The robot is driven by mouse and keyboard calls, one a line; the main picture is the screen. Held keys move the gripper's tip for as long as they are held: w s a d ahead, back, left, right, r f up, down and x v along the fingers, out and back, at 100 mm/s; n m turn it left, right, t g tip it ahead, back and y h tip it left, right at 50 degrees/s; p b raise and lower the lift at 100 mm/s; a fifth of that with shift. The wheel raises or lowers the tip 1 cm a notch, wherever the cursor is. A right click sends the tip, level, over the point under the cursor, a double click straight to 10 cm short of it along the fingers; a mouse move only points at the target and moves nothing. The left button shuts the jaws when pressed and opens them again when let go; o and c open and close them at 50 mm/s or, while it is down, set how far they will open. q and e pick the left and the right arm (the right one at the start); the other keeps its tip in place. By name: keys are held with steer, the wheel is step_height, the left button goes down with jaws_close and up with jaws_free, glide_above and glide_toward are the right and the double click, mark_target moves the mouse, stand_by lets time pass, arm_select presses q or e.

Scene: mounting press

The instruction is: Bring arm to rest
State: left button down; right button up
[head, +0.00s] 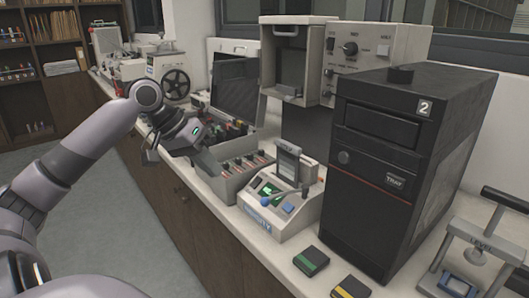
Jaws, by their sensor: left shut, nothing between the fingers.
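My left arm comes in from the left, bent at a grey round joint, with its hand over the counter's front edge. The left gripper (205,157) is shut and empty, beside an open grey box (232,187) holding several small dark and red-tipped pieces. I cannot tell whether the fingers touch the box rim or hang just in front of it. My right gripper is not in view.
A small device with a green display (270,192) stands right of the box. A tall black unit marked 2 (385,160), a beige control machine (375,45) and a levelling press (480,245) fill the counter. Two small flat blocks (311,261) lie in front. The floor (115,225) is clear.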

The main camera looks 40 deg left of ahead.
arm_select(q)
steer(key=s+d+f+t+y, duration=0.1)
steer(key=d+f, duration=0.1)
steer(key=f, duration=1.1)
steer(key=d+f+y, duration=0.1)
steer(key=d+f, duration=0.2)
steer(key=f, duration=1.1)
steer(key=s+d+f+m+t, duration=0.25)
steer(key=s+d+f, duration=0.25)
steer(key=d+f, duration=0.35)
steer(key=s+d+m+t, duration=0.1)
steer(key=s+d, duration=0.3)
steer(key=d, duration=0.8)
steer(key=shift+d+f+m+h, duration=0.15)
steer(key=shift+d+m+h, duration=0.25)
steer(key=shift+m, duration=0.45)
steer(key=shift+t, duration=0.25)
